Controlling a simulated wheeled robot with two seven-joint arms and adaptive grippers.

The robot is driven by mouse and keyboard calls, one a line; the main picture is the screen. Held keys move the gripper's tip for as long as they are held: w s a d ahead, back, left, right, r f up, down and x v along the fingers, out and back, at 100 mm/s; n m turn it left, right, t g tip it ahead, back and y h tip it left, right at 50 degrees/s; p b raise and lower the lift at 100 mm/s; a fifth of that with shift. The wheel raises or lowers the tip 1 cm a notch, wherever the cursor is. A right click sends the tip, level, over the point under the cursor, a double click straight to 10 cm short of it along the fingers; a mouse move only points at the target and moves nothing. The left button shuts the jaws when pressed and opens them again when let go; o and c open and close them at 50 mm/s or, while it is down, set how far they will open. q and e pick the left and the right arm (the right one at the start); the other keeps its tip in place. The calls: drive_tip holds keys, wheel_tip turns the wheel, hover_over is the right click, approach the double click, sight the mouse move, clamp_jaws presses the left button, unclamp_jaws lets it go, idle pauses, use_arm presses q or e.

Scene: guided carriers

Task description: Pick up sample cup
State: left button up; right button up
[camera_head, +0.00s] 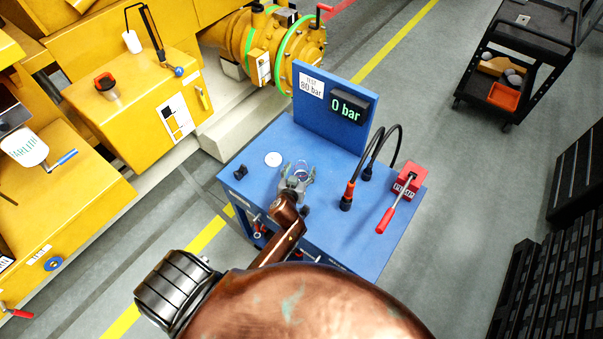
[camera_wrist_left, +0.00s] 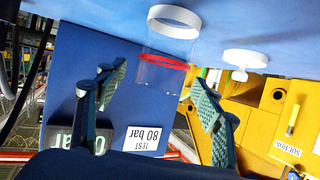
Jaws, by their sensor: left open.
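The sample cup is a clear cylinder with a white ring at one end and a red band. In the left wrist view the cup (camera_wrist_left: 160,73) appears upside down, standing on the blue bench top. My left gripper (camera_wrist_left: 158,82) is open, its two fingers to either side of the cup with gaps showing. In the head view the left gripper (camera_head: 298,178) is low over the bench, and the cup (camera_head: 302,167) shows faintly just beyond the fingertips, partly hidden by them. My right gripper is not in view.
The blue test bench (camera_head: 335,230) has a white disc (camera_head: 273,159), a display reading 0 bar (camera_head: 347,108), two black hoses (camera_head: 377,150) and a red-handled pump (camera_head: 402,188). Yellow machinery (camera_head: 150,110) stands left. A black cart (camera_head: 510,70) stands at far right.

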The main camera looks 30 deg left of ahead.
use_arm(q)
drive_tip(key=shift+x, duration=0.9)
drive_tip(key=shift+r, duration=0.1)
drive_tip(key=shift+c, duration=0.3)
drive_tip(key=c, duration=1.2)
drive_tip(key=shift+c, duration=0.2)
